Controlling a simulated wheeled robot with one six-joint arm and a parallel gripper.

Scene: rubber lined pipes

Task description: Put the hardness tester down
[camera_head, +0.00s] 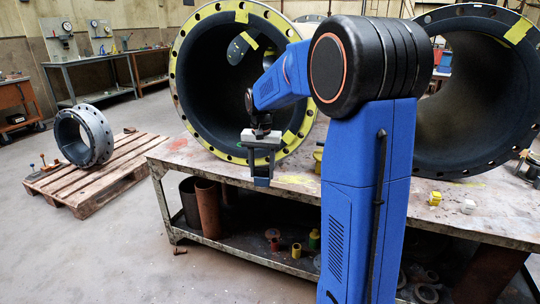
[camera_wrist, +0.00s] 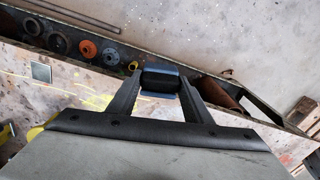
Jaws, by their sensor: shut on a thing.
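My gripper (camera_head: 262,168) is shut on the hardness tester (camera_head: 262,182), a small dark block with blue ends. In the wrist view the tester (camera_wrist: 160,80) sits between my two dark fingers. My gripper points down in front of the yellow-rimmed pipe, by the front edge of the workbench (camera_head: 310,199). The wrist view shows the tester over the bench's edge and lower shelf. I cannot tell its exact height. The tester's underside is hidden.
The large yellow-flanged pipe (camera_head: 184,95) stands on the bench behind my gripper. Another large pipe (camera_head: 455,165) stands at the right. Small yellow (camera_head: 435,198) and white (camera_head: 468,206) blocks lie on the bench. Tubes (camera_head: 208,208) stand on the lower shelf. A pallet (camera_head: 110,178) holds a smaller ring.

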